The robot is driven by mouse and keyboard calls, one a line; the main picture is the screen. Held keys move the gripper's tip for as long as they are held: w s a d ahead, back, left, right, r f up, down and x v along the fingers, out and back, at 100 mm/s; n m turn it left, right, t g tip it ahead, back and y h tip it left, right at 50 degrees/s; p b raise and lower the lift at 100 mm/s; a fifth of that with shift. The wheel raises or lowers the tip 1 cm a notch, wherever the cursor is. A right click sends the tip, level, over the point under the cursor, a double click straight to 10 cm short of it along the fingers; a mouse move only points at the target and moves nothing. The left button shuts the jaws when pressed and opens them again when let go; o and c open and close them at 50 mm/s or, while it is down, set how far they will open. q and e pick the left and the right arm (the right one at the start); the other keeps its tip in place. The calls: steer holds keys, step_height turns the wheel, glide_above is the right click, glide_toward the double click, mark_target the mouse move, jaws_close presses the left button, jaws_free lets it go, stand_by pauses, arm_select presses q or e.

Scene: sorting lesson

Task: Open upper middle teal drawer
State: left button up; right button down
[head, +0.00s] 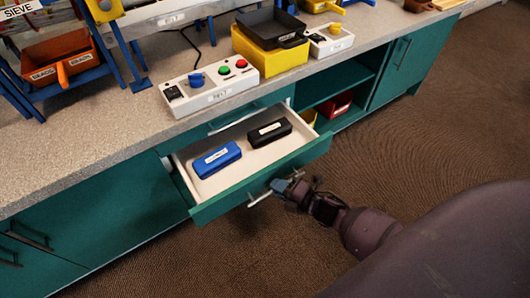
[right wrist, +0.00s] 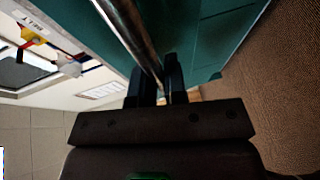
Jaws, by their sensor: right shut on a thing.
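The upper middle teal drawer (head: 262,181) stands pulled out from the counter in the head view. A blue case (head: 217,159) and a black case (head: 269,132) with white labels lie inside it. My right gripper (head: 283,187) is at the bar handle (head: 262,197) on the drawer front. In the right wrist view the metal handle bar (right wrist: 130,32) runs between the two dark fingers of my right gripper (right wrist: 159,84), which is shut on it. My left gripper is not in view.
Open shelves (head: 333,82) with a red bin (head: 335,105) lie right of the drawer. Brown carpet (head: 420,130) in front is clear.

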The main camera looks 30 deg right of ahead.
arm_select(q)
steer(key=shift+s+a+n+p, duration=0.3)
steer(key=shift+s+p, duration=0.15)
steer(key=shift+p, duration=0.3)
arm_select(e)
steer(key=s, duration=1.7)
steer(key=shift+s+d, duration=0.2)
steer(key=shift+d, duration=0.05)
steer(key=c, duration=1.2)
jaws_free()
arm_select(q)
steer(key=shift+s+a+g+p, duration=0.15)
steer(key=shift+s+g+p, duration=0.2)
steer(key=shift+p, duration=0.25)
arm_select(e)
steer(key=v, duration=1)
steer(key=shift+s+d+r, duration=0.2)
steer(key=shift+s, duration=0.15)
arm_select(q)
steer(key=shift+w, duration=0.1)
